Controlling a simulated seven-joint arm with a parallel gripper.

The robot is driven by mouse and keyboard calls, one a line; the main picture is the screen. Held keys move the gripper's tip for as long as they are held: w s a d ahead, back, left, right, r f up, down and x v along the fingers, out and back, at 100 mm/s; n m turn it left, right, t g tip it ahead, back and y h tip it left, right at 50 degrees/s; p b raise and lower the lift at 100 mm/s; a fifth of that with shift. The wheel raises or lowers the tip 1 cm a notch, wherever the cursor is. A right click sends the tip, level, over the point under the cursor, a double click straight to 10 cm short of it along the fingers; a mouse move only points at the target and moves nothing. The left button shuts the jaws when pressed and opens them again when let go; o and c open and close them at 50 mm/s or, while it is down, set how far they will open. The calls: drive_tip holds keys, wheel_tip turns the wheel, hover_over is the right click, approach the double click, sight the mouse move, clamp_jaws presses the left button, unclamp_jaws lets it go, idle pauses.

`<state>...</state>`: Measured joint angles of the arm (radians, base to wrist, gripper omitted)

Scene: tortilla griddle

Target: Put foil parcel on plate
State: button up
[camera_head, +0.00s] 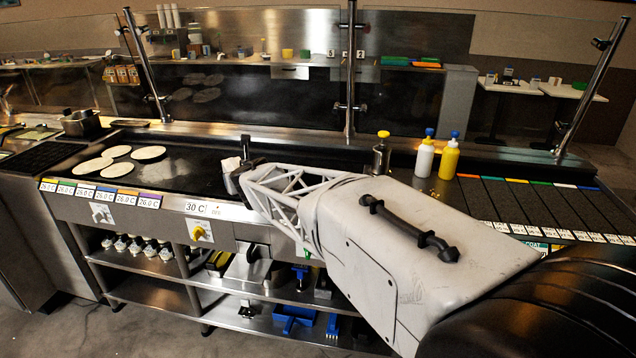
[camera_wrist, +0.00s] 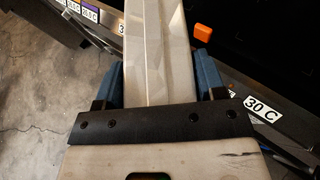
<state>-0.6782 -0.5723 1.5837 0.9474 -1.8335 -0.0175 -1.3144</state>
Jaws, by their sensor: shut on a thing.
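The foil parcel (camera_wrist: 155,45) is a long, pale, creased thing between the blue fingers in the wrist view, running up out of the top of the picture. My gripper (camera_wrist: 161,72) is shut on it. In the head view my gripper (camera_head: 240,176) is above the front part of the griddle, near the 30 C label. A small pale bit of the parcel (camera_head: 231,164) shows beside it there; my arm hides much of the area. I cannot make out a plate in either view.
Several tortillas (camera_head: 116,170) lie on the griddle's left (camera_head: 190,165). A metal shaker (camera_head: 381,155), a white bottle (camera_head: 425,157) and a yellow bottle (camera_head: 449,160) stand right of it. Metal posts (camera_head: 349,80) rise behind. An orange thing (camera_wrist: 287,32) shows in the wrist view.

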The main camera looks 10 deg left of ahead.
drive_tip(key=shift+d+f, duration=0.35)
drive_tip(key=shift+f, duration=0.05)
drive_tip(key=shift+w+d+f+n+g+y, duration=0.3)
drive_tip(key=shift+w+d+f+n+g, duration=0.1)
drive_tip(key=shift+d+f, duration=0.25)
drive_tip(key=w+d+f+n+g+y, duration=0.1)
drive_tip(key=w+d+f+n+g, duration=0.1)
drive_tip(key=w+d+f, duration=0.4)
drive_tip(key=w+d+f+n+g+y, duration=0.2)
drive_tip(key=w+d+f, duration=0.4)
drive_tip(key=w+d, duration=0.8)
drive_tip(key=shift+d+f+n, duration=0.15)
drive_tip(key=shift+n, duration=0.15)
idle(1.2)
drive_tip(key=shift+w, duration=0.1)
drive_tip(key=shift+w+a+f, duration=0.25)
drive_tip(key=shift+w+a, duration=0.7)
drive_tip(key=shift+w, duration=1.55)
drive_tip(key=shift+w+a+f, duration=0.25)
drive_tip(key=shift+w+a, duration=0.65)
drive_tip(key=shift+w, duration=1.55)
drive_tip(key=shift+w+a+f, duration=0.25)
drive_tip(key=shift+w+a, duration=0.7)
drive_tip(key=shift+w, duration=1.55)
